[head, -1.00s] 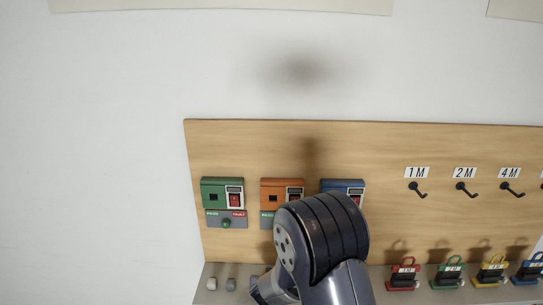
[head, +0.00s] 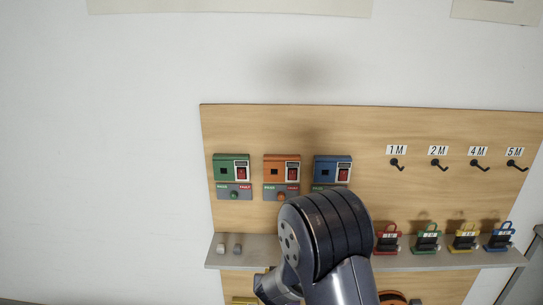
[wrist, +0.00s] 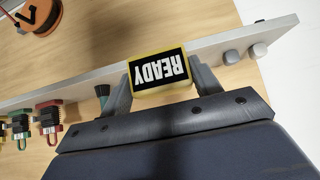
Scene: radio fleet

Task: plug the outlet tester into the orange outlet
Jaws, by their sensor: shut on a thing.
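The orange outlet (head: 274,159) is the middle of three outlet boxes on the wooden board in the head view. It has a dark square socket, a red switch and a grey PASS/FAULT plate below. In the wrist view my gripper (wrist: 162,82) is shut on the outlet tester (wrist: 159,71), a yellow-edged black block reading READY upside down. In the head view my arm hides most of my gripper, which is low, below the shelf level and apart from the outlet. I cannot make out the tester clearly there.
A green outlet (head: 231,160) and a blue outlet (head: 332,162) flank the orange one. A grey shelf (head: 226,257) runs below, with two small pegs at left and several coloured padlock-like items (head: 427,240) at right. Hooks (head: 396,164) sit upper right. An orange spool (wrist: 42,17) lies lower.

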